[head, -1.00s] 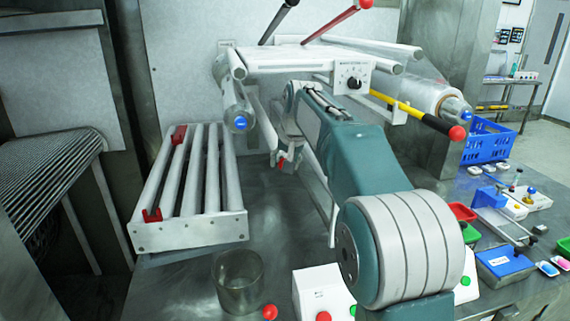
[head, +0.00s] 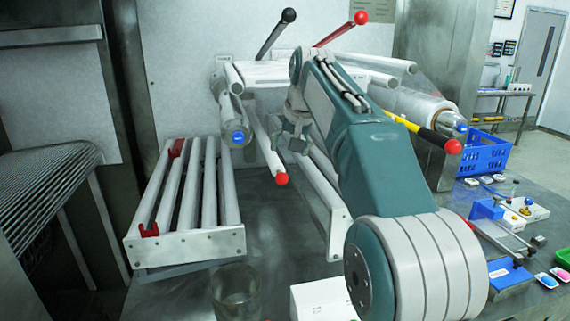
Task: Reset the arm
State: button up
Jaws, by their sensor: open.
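My teal and white arm reaches from the lower right toward the back of the bench. My gripper (head: 293,135) is small and dark at the arm's far end, in front of the white roller machine (head: 262,73). It is open, with nothing seen in it; its fingers are partly lost against the machine. A white lever (head: 262,143) with a red ball end (head: 281,179) slopes down just below and left of the gripper. The red ball is clear of the gripper. My forearm hides the middle of the machine.
A slanted roller rack (head: 187,243) stands at left. A clear beaker (head: 236,290) and a white box (head: 322,300) are at the front. A yellow handle (head: 405,122) and a film roll (head: 410,105) lie right of my arm. A blue basket (head: 486,153) stands farther right.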

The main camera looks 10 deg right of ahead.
jog(key=shift+v, duration=0.9)
jog(key=s+f+n, duration=0.1)
jog(key=s+f, duration=0.2)
jog(key=s, duration=0.5)
jog(key=s+f, duration=0.2)
jog(key=s, duration=0.7)
jog(key=s+a+f+n+h, duration=0.1)
jog(key=s+f, duration=1.4)
jog(key=s, duration=0.1)
jog(key=shift+s+f+n+t, duration=0.2)
jog(key=shift+n+t, duration=0.1)
jog(key=shift+t, duration=0.1)
jog(key=shift+r, duration=0.1)
